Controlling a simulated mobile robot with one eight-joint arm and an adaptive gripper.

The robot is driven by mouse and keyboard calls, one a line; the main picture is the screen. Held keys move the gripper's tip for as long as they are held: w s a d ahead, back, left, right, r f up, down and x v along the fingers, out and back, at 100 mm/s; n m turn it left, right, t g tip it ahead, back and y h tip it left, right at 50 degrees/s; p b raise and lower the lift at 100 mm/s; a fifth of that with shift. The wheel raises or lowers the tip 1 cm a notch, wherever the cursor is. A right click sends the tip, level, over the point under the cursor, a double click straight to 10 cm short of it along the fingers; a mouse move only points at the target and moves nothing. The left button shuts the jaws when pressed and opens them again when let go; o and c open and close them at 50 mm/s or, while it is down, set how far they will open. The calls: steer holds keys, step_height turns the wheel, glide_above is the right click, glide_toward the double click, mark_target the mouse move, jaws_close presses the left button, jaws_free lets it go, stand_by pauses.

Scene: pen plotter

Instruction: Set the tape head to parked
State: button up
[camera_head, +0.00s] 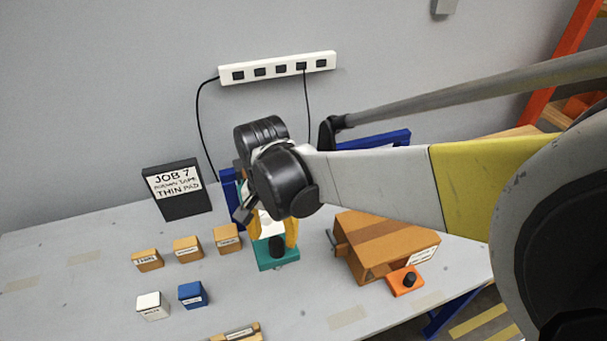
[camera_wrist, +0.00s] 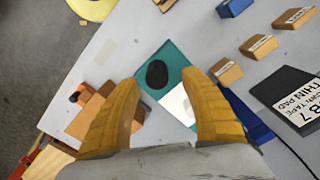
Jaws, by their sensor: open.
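I cannot tell for sure which part is the tape head. A teal block (camera_head: 265,262) with an upright black knob (camera_head: 277,246) stands on the table below my gripper (camera_head: 273,236). In the wrist view, the black knob (camera_wrist: 157,74) and teal plate (camera_wrist: 176,62) lie just beyond and between the open yellow fingertips of my gripper (camera_wrist: 160,80). The fingers look empty. A white piece (camera_wrist: 178,103) lies beside the knob, partly behind the right finger. My wrist and arm hide much of the blue frame (camera_head: 229,188) behind the teal block.
A brown box with a darker stripe (camera_head: 375,240) and an orange block with a black knob (camera_head: 405,281) stand to the right. Several small labelled blocks (camera_head: 187,248) stand to the left. A black "JOB 7, THIN PAD" sign (camera_head: 183,209) stands behind them. The left tabletop is mostly clear.

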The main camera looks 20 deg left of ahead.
step_height(320, 180, up, 9)
steer(key=shift+f, duration=0.2)
